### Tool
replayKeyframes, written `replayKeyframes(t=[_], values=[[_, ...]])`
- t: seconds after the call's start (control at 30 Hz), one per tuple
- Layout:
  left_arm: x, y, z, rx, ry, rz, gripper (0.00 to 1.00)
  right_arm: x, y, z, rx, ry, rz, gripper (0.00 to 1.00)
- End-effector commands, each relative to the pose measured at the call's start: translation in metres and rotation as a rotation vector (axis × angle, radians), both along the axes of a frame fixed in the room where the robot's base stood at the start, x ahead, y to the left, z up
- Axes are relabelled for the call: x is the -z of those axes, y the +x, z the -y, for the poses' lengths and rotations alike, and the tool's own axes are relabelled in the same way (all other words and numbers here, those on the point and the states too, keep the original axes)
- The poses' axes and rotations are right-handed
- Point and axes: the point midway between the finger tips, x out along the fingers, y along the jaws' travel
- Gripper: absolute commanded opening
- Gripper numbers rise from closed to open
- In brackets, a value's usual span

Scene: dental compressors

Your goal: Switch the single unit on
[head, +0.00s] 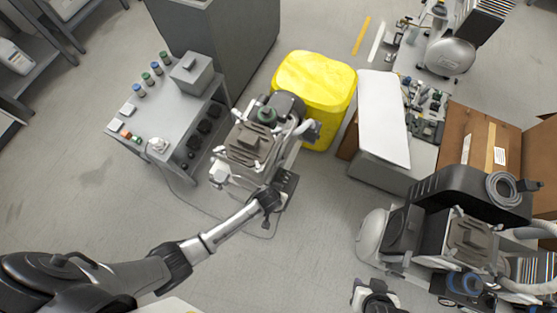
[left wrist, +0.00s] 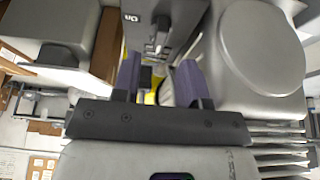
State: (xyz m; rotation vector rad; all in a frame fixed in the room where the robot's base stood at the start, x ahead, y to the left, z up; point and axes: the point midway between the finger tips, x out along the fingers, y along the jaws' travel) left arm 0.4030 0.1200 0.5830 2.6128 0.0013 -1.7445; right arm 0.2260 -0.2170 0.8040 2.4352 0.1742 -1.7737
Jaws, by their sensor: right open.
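The single unit (head: 252,145), a compressor with a grey finned block, stands on the floor in the middle of the head view. My left arm reaches to its near side; the left fingertips are hard to make out there. In the left wrist view my left gripper (left wrist: 159,82) has its two purple-grey fingers apart, with no object clearly held. Just beyond them is a grey switch box (left wrist: 172,22) with a small lever (left wrist: 160,42) and an upside-down "ON" label (left wrist: 130,17). I cannot tell whether a finger touches the lever. My right gripper (head: 374,297) is open at the bottom edge.
A yellow container (head: 316,85) stands behind the unit. A grey table (head: 165,108) with coloured knobs is on the left. Another compressor (head: 470,235) and a cardboard box (head: 478,130) are on the right. A thin cable lies on the floor. Floor at lower middle is clear.

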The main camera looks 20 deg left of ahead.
Motion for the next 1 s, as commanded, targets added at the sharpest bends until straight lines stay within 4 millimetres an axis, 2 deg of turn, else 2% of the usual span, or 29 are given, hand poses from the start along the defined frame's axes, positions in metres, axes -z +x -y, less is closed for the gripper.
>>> replayKeyframes(t=[0.03,0.1,0.3,0.8,1.0], values=[[0.012,0.004,0.0,0.001,0.001,-0.001,0.39,0.008,0.0,0.0,0.001,0.0,0.0,0.43],[0.021,0.008,0.0,0.0,0.0,0.0,0.39,0.012,0.0,0.0,0.001,0.0,0.0,0.43],[0.038,0.016,0.0,-0.001,-0.002,0.0,0.39,0.021,0.0,0.0,0.001,0.0,0.0,0.43],[0.045,0.019,0.0,-0.001,-0.001,-0.001,0.39,0.024,0.0,0.0,0.001,0.0,0.001,0.43],[0.045,0.019,0.0,-0.001,-0.001,-0.001,0.21,0.024,0.0,0.001,-0.001,-0.003,0.002,0.43]])
